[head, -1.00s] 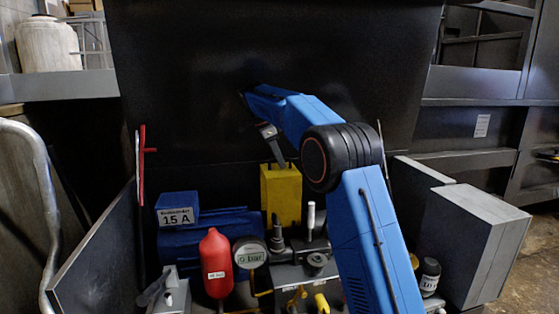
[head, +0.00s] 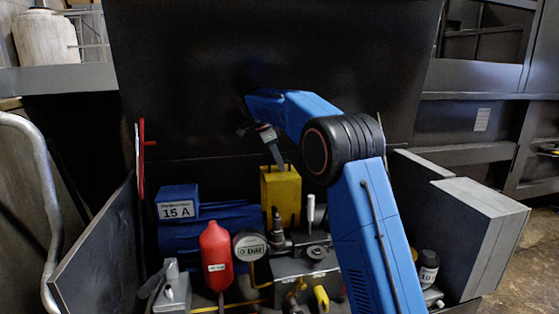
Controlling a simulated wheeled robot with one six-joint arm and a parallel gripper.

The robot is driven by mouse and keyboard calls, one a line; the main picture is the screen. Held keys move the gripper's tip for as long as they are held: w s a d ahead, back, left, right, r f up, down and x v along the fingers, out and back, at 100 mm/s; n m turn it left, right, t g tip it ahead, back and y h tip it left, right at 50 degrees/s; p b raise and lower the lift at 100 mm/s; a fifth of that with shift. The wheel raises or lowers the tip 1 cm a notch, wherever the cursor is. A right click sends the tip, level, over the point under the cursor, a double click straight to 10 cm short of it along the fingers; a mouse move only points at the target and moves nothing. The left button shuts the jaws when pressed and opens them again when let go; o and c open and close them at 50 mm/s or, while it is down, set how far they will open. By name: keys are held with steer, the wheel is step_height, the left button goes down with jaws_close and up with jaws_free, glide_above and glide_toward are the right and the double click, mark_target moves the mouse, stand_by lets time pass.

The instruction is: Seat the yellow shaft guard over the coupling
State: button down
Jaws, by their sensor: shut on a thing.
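The yellow shaft guard (head: 281,197) is a tall box-shaped cover, upright in the middle of the machine. My gripper (head: 279,166) reaches down from my blue arm and is shut on the guard's top edge. The guard stands at the right end of the blue motor (head: 205,240), behind the pump fittings. The coupling is not visible. The guard's lower end is hidden behind the fittings, so I cannot tell whether it touches anything below.
A red bottle-shaped vessel (head: 216,257) and a pressure gauge (head: 250,249) stand in front. A grey valve block (head: 173,290) is at front left. A dark bottle (head: 428,267) and grey cabinet (head: 465,240) are at right. A black panel (head: 270,80) rises behind.

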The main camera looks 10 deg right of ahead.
steer(key=shift+f, duration=7.75)
steer(key=c, duration=1.8)
jaws_free()
steer(key=shift+o, duration=0.2)
steer(key=shift+f, duration=0.1)
steer(key=shift+a, duration=0.1)
